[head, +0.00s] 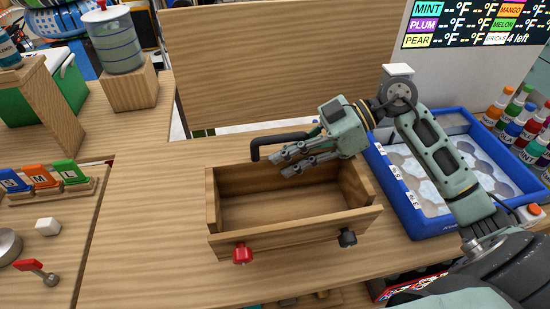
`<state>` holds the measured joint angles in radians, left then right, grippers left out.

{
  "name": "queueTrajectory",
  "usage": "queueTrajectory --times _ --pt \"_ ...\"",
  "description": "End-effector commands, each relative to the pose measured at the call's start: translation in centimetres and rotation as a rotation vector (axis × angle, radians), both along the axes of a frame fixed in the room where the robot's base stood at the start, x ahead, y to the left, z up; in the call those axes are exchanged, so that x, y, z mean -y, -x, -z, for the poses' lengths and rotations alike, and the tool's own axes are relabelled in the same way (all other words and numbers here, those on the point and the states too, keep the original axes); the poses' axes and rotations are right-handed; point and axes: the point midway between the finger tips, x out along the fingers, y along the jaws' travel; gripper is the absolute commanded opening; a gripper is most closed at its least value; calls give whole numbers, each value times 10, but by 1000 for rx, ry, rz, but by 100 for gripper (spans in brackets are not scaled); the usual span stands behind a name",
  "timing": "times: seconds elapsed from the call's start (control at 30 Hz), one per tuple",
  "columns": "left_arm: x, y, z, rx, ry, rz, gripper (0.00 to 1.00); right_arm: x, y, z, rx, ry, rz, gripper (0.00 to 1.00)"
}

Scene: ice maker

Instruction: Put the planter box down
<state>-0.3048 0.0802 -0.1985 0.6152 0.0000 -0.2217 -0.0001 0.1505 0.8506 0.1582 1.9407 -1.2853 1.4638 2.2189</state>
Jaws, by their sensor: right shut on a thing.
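The planter box (295,235) is an open, empty wooden box with a red knob (242,254) and a black knob (347,238) on its front. It appears level, at or just above the wooden table; I cannot tell if its underside touches. My right gripper (290,158) reaches in from the right and is shut on the planter box at its back side, by a black bent bar (285,139). The exact contact is partly hidden by the fingers. My left gripper is not in view.
A blue tray (415,222) with round moulds stands close on the right, with several coloured bottles (520,125) beyond it. A tall wooden panel (270,65) stands behind. At left are coloured cards (40,176) and a white cube (47,226). The table (140,240) left of the box is clear.

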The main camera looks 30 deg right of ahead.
Motion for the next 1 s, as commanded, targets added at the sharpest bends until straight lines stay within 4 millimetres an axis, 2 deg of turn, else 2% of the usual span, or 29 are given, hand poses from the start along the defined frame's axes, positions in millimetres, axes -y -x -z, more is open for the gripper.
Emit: queueTrajectory --times 0.3,0.5,0.77,1.0 --pt "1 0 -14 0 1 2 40 -64 -2 31 3 -12 -1 0" --pt "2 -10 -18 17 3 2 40 -94 -4 51 2 -10 0 0" --pt "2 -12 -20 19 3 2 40 -105 -5 64 1 -8 3 0" --pt "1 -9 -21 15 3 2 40 -105 -5 94 0 -8 2 0"
